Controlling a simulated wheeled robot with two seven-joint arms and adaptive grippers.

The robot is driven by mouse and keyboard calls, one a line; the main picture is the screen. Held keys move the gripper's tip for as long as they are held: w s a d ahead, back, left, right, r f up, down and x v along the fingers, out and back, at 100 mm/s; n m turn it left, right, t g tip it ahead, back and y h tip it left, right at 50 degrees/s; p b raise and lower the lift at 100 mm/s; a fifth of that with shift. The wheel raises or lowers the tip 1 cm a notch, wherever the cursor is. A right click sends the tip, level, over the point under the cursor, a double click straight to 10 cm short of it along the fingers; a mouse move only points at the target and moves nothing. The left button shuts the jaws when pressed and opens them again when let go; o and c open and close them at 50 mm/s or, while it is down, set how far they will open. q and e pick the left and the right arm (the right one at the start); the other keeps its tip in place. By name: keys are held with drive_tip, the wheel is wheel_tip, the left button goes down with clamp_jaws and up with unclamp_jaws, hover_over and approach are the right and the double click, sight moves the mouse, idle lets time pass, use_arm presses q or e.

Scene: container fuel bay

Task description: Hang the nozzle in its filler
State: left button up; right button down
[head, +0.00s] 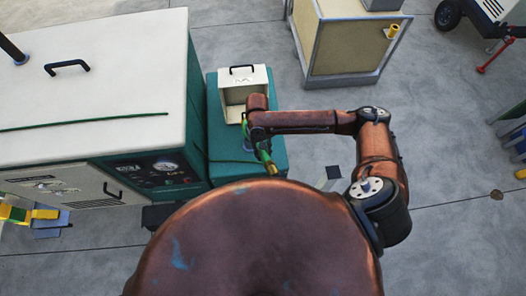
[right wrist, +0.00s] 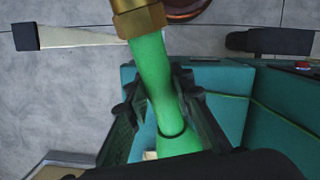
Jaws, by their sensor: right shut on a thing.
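The nozzle is a green tube with a brass end. In the head view its brass end (head: 271,168) points down and right, beside the teal cabinet's lower right part. In the right wrist view the green tube (right wrist: 153,65) runs down from a brass collar (right wrist: 138,18). My right gripper (right wrist: 163,100) is shut on the green tube, one dark finger on each side; in the head view it (head: 260,148) is small and partly hidden by my wrist. I cannot make out the filler for certain. My left gripper is not in view.
A cream open-fronted box (head: 229,81) with a black handle stands on the teal cabinet (head: 222,172), close to my right wrist. A large white-topped machine (head: 100,95) with a gauge panel is to the left. A cream cabinet (head: 347,45) stands behind.

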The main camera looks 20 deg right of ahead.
drive_tip(key=shift+f, duration=0.1)
idle(0.3)
drive_tip(key=shift+f+b, duration=0.4)
drive_tip(key=shift+f, duration=1.8)
drive_tip(key=c, duration=1.6)
unclamp_jaws()
drive_tip(key=r, duration=0.4)
drive_tip(key=w+r, duration=0.1)
drive_tip(key=r, duration=0.3)
drive_tip(key=w+r, duration=0.1)
drive_tip(key=r, duration=0.2)
drive_tip(key=shift+w+r, duration=0.15)
drive_tip(key=shift+r, duration=0.25)
